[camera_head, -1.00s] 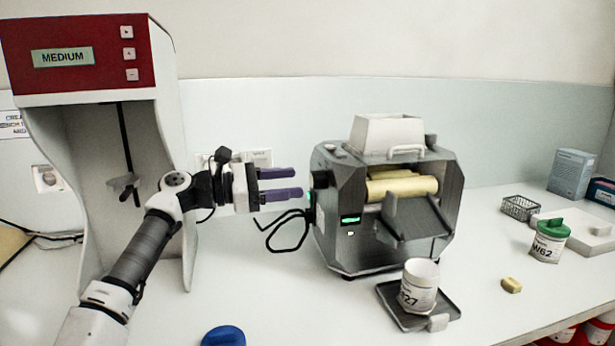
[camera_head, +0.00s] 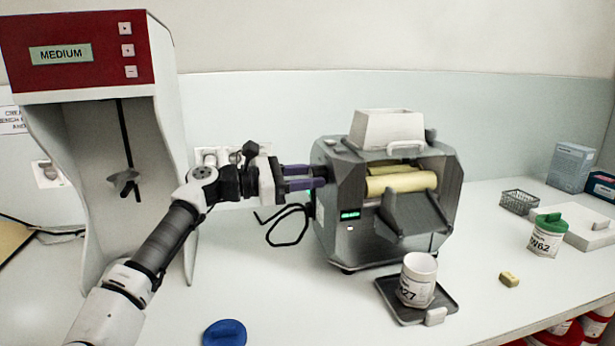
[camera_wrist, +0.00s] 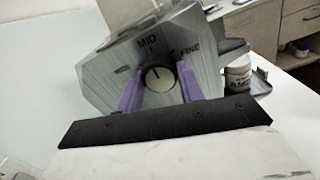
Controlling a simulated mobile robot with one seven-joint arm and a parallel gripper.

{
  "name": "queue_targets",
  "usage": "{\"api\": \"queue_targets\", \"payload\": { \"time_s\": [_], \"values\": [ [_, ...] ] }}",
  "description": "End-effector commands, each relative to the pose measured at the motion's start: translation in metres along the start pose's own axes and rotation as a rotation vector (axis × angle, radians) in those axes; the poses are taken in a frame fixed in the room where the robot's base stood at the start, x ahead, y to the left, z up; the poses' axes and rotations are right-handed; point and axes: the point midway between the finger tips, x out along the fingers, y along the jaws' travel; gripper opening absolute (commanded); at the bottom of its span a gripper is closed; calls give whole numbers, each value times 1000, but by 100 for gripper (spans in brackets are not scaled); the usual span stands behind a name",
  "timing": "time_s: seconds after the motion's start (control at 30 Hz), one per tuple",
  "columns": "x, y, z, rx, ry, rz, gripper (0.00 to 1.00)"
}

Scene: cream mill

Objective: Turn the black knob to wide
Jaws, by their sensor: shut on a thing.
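The black knob (camera_wrist: 159,78) is on the side face of the grey mill (camera_head: 342,215). In the wrist view it has a pale pointer line that points up, slightly left, near the printed word MID. FINE is printed to the right; a label at the left is too blurred to read. My gripper (camera_wrist: 158,88) has its purple fingers on both sides of the knob and is shut on it.
A white jar (camera_head: 418,272) stands on a dark tray (camera_head: 444,298) before the mill. A black cable (camera_head: 290,238) loops under my gripper. A red-topped machine (camera_head: 90,55) stands at left. A blue lid (camera_head: 224,333) lies in front. A green-lidded jar (camera_head: 547,238) stands at right.

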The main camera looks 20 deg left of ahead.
Motion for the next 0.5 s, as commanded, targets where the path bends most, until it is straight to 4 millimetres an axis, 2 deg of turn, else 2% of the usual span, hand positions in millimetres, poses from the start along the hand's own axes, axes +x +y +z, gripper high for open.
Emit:
{"api": "queue_targets", "payload": {
  "time_s": [0.27,0.5],
  "values": [
    [0,0,0,-27,-1,0,15],
    [0,0,-1,-147,-3,0,15]
  ]
}}
